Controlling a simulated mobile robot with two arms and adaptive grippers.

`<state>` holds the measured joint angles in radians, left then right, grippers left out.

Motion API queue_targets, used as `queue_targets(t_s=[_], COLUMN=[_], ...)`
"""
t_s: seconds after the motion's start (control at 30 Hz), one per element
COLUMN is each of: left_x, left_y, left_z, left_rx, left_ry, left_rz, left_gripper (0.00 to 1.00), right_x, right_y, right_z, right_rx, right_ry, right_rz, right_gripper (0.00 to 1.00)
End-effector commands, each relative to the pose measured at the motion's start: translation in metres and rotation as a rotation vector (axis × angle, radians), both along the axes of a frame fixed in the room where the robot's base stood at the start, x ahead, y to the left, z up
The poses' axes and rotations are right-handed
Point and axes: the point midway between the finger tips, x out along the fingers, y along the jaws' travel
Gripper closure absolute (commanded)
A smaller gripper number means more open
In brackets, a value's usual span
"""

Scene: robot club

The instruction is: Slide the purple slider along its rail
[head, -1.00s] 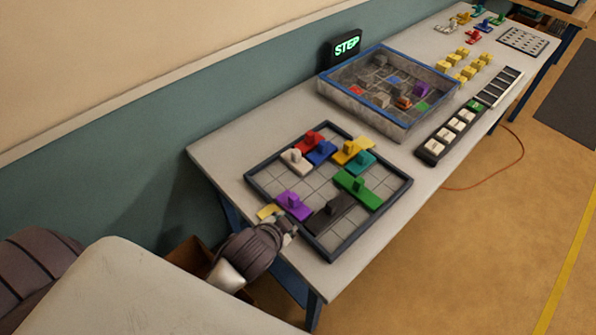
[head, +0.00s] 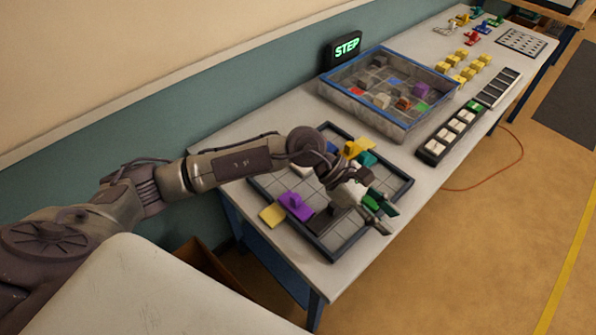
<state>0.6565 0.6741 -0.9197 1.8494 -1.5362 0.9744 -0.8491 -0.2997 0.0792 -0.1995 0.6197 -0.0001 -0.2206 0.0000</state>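The purple slider (head: 296,205) is a flat block with an upright knob, near the left edge of the framed sliding board (head: 325,248). A yellow tab (head: 272,215) lies just left of it at the frame's edge. My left gripper (head: 386,221) is over the right side of the board, apart from the purple slider, with its two fingers spread and nothing seen between them. The black slider (head: 323,219) sits right of the purple one. The green slider (head: 371,202) is partly hidden by the gripper. My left arm hides the board's far left part. My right gripper is not in view.
Yellow (head: 352,148) and teal (head: 367,158) sliders sit at the board's far side. Behind stand a blue-rimmed walled tray (head: 398,127) with small blocks, a STEP sign (head: 346,46) and a row of pale keys (head: 434,148). The table's near left corner is bare.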

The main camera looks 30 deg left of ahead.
Motion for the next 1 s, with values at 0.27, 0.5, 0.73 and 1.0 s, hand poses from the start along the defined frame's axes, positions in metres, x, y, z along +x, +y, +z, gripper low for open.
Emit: queue_targets(t_s=[0.27, 0.5, 0.73, 1.0], left_x=[0.036, 0.046, 0.046, 0.046], left_y=[0.158, 0.221, 0.225, 0.223], left_z=[-0.046, -0.04, -0.059, -0.097], left_rx=[0.732, 0.969, 0.985, 0.981], left_ry=[-0.177, -0.17, -0.164, -0.165], left_rz=[-0.251, -0.306, -0.31, -0.31], left_gripper=[0.65, 0.65, 0.65, 0.65], right_x=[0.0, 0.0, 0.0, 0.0], right_y=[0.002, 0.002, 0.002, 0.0], right_z=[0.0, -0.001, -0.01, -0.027], right_rx=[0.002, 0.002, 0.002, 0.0], right_ry=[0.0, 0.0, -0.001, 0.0], right_rz=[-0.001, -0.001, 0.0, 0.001], right_gripper=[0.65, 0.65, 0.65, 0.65])
